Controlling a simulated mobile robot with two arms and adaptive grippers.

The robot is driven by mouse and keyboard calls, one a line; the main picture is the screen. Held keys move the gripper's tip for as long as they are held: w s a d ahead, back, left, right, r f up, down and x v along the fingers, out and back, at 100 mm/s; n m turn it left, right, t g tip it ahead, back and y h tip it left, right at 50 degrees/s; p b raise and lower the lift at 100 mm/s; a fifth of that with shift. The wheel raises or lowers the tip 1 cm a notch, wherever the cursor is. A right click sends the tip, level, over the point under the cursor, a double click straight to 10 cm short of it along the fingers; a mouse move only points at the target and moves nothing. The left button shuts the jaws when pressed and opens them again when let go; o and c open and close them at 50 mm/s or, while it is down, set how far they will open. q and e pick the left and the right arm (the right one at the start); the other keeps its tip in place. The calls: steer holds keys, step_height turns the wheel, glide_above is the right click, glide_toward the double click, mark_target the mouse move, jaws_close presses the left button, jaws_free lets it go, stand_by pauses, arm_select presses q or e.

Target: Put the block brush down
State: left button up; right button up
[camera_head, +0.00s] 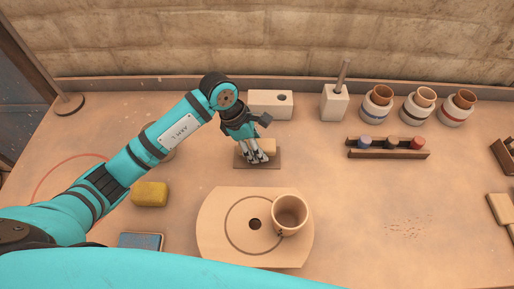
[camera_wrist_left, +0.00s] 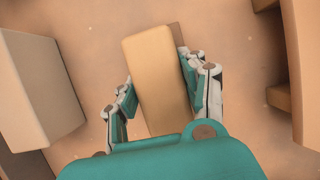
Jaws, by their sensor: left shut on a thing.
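The block brush (camera_wrist_left: 157,70), a tan oblong block, lies between the two fingers of my left gripper (camera_wrist_left: 150,88) in the left wrist view. In the head view the left gripper (camera_head: 253,157) points down and is shut on the block brush (camera_head: 268,146), whose right end shows beside the fingers. It is at a flat dark brown rest (camera_head: 273,164) behind the round board. I cannot tell whether the brush touches the rest. My right gripper is not in view.
A pale block with a hole (camera_head: 262,100) stands behind the gripper. A wooden round board (camera_head: 215,230) with a cup (camera_head: 290,215) is in front. A yellow sponge (camera_head: 150,194) lies left, a rack of stoppers (camera_head: 388,153) right. The front right table is mostly clear.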

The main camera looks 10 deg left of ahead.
arm_select(q)
steer(key=shift+f, duration=0.7)
steer(key=shift+s+f+b, duration=0.2)
steer(key=shift+f+b, duration=0.3)
steer(key=shift+b, duration=0.1)
steer(key=o, duration=1)
steer(key=shift+w+f, duration=0.1)
steer(key=shift+f, duration=0.05)
steer(key=v, duration=1.3)
steer(key=shift+w+d+r, duration=0.1)
steer(key=shift+d+r, duration=0.1)
steer(key=shift+r, duration=0.05)
